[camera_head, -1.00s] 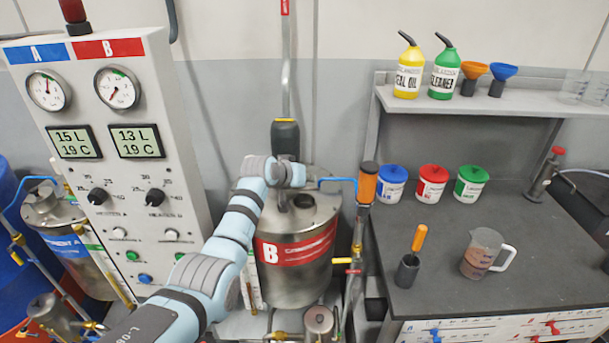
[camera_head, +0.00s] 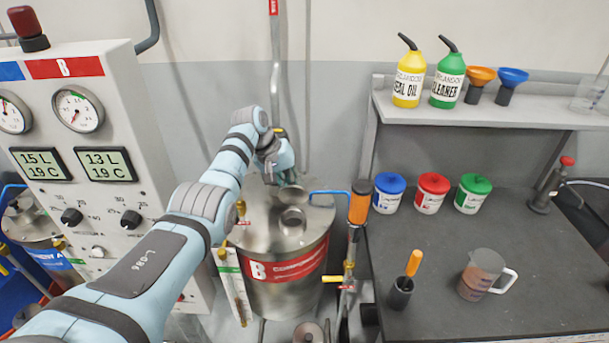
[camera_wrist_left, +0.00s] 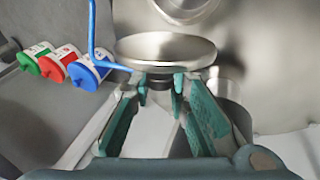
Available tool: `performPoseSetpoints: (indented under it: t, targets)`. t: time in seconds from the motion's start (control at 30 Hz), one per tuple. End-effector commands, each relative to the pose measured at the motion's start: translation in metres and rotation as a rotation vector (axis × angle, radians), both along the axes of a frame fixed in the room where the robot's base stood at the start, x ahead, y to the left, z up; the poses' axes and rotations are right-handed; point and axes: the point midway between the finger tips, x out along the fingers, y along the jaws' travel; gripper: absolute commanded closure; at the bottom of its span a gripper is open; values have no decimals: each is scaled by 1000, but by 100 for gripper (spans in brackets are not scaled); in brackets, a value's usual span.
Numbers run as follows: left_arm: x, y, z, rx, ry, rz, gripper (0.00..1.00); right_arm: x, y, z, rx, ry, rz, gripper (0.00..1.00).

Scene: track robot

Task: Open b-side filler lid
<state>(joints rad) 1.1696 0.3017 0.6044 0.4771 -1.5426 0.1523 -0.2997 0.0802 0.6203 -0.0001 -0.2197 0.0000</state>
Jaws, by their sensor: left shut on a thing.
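The B-side tank (camera_head: 300,292) is a steel drum with a red B label, in the middle of the head view. A round raised filler fitting (camera_head: 293,218) shows on its top. My left gripper (camera_head: 287,180) is over the back of the tank top, just behind that fitting. In the left wrist view, a shiny steel disc, the filler lid (camera_wrist_left: 165,50), lies just beyond the fingertips of my left gripper (camera_wrist_left: 160,84). The fingers are shut around a small dark part by its edge. The lid is mostly hidden by my gripper in the head view. My right gripper is out of view.
The gauge panel (camera_head: 75,70) is at left. The bench (camera_head: 430,240) at right holds blue, red and green tubs, a jug (camera_head: 482,274) and a black cup (camera_head: 401,292).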

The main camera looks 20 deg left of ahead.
Motion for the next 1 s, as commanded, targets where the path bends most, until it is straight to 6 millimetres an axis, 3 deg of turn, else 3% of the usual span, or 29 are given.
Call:
performPoseSetpoints:
  t: [0.47,0.5,0.63,1.0]
  targets:
    - [-3,2,-1,-6,13,5,100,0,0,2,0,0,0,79]
    - [-3,2,-1,-5,13,4,81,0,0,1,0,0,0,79]
    - [-3,2,-1,-6,13,3,62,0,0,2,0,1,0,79]
    - [-4,4,7,-6,10,2,62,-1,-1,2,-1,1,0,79]
